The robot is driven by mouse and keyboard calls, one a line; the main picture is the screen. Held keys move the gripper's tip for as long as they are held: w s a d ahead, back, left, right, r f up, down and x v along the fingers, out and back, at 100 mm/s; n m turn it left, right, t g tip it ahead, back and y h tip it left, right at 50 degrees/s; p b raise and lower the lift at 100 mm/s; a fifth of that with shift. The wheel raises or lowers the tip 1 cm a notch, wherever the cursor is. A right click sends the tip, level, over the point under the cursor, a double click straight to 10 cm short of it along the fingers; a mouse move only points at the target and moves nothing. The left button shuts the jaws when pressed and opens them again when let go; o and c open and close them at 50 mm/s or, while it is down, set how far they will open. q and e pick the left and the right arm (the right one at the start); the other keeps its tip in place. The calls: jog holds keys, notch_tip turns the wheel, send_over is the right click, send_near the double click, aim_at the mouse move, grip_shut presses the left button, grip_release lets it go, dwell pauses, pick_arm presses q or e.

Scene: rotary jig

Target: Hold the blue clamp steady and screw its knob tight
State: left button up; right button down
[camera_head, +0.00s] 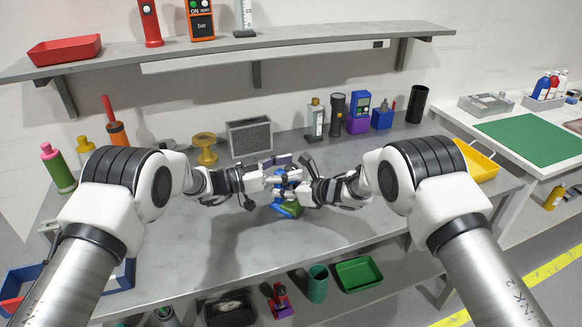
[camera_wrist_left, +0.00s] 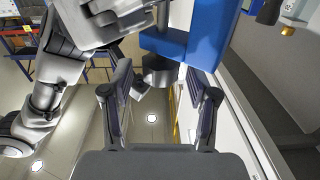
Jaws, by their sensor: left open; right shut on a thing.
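The blue clamp (camera_head: 281,187) is near the middle of the bench, partly hidden by both grippers. In the left wrist view the clamp's blue body (camera_wrist_left: 204,38) is at the top, with a grey screw running down to a dark grey knob (camera_wrist_left: 158,70). My left gripper (camera_head: 270,172) is open. In its wrist view its fingers (camera_wrist_left: 160,84) stand on either side of the knob, with gaps visible. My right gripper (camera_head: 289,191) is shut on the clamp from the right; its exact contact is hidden. Its grey body also shows in the left wrist view at upper left.
A green piece (camera_head: 292,210) lies below the clamp. A yellow spool (camera_head: 204,148) and a grey box (camera_head: 249,137) stand behind my left gripper. A flashlight (camera_head: 337,116) and other items line the back. The bench front (camera_head: 330,235) is clear.

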pick_arm(q)
jog(key=shift+w+d, duration=0.1)
jog(key=shift+d, duration=0.3)
jog(key=shift+c, duration=0.3)
grip_shut()
jog(key=shift+g, duration=0.3)
